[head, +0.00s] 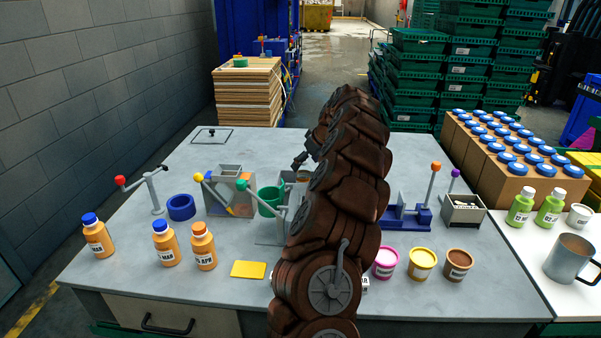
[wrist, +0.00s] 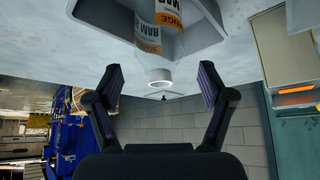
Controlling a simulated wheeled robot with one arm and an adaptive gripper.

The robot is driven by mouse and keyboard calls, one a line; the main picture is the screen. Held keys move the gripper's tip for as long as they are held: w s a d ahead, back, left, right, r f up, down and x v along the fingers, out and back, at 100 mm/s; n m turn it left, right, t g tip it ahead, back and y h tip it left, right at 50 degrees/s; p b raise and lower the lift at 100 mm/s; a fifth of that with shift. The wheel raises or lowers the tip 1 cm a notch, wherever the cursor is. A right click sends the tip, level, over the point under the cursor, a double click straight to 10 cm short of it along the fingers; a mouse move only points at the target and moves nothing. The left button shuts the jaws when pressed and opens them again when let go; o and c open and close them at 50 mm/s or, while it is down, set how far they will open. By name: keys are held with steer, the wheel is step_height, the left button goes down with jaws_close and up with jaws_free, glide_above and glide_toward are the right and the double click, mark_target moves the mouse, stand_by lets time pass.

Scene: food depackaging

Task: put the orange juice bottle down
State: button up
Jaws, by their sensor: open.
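In the wrist view, my gripper (wrist: 160,82) is open, with one dark finger at each side. In the head view, my gripper (head: 303,160) shows left of my brown-sleeved arm, which hides much of the table's middle.
Two blue-capped bottles (head: 98,237) (head: 167,244) and an orange-capped bottle (head: 203,248) stand at the table's front left. A yellow block (head: 249,270) and several tubs (head: 422,264) are near the front edge. Lever fixtures (head: 152,190) (head: 405,216) flank my arm.

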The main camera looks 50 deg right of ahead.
steer(key=b+v, duration=0.1)
steer(key=v, duration=0.6)
steer(key=shift+r+b, duration=0.25)
steer(key=shift+b, duration=0.1)
steer(key=shift+s, duration=0.15)
